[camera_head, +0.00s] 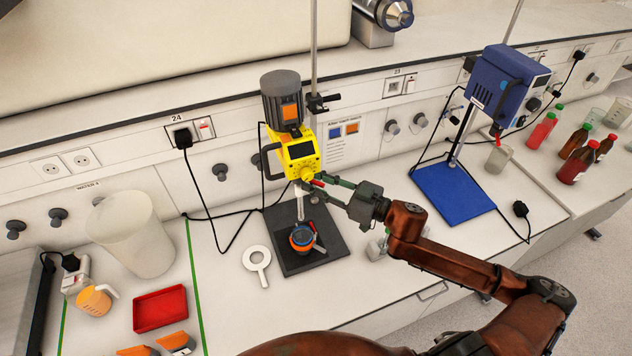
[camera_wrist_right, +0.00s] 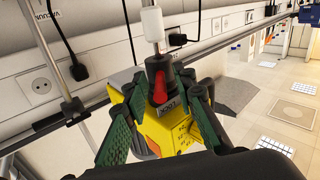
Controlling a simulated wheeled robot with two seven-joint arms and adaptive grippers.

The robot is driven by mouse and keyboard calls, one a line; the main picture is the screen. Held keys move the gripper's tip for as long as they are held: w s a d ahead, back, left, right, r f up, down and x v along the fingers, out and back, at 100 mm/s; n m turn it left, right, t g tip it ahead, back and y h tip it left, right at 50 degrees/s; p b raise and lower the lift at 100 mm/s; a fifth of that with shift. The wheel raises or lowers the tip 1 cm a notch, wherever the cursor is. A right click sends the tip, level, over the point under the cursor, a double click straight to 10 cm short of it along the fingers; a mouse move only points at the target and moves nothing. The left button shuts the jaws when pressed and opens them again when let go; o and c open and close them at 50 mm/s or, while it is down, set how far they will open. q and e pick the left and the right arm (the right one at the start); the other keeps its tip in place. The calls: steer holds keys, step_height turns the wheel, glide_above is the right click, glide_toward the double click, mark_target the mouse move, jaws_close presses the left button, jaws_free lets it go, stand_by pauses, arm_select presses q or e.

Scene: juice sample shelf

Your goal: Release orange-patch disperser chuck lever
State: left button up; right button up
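The orange-patch disperser has a yellow head (camera_head: 301,153) with a dark screen, and an orange patch (camera_head: 290,112) on its grey motor. Its black chuck (camera_wrist_right: 157,70) and red lever (camera_wrist_right: 159,86) show upside down in the right wrist view, beside a label that seems to read LOCK (camera_wrist_right: 165,107). The lever also shows as a small red spot in the head view (camera_head: 318,183). My right gripper (camera_head: 322,187) is at the chuck, its green fingers apart on both sides of the chuck and lever. Contact cannot be told. My left gripper is out of view.
A blue vessel with an orange band (camera_head: 302,238) stands on the disperser's dark base (camera_head: 281,222). A blue stirrer (camera_head: 507,83) stands at right, near bottles. A white ring tool (camera_head: 257,258), red tray (camera_head: 160,309) and large beaker (camera_head: 134,235) are at left. Cables hang behind.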

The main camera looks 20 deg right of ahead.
jaws_close()
stand_by(0.4)
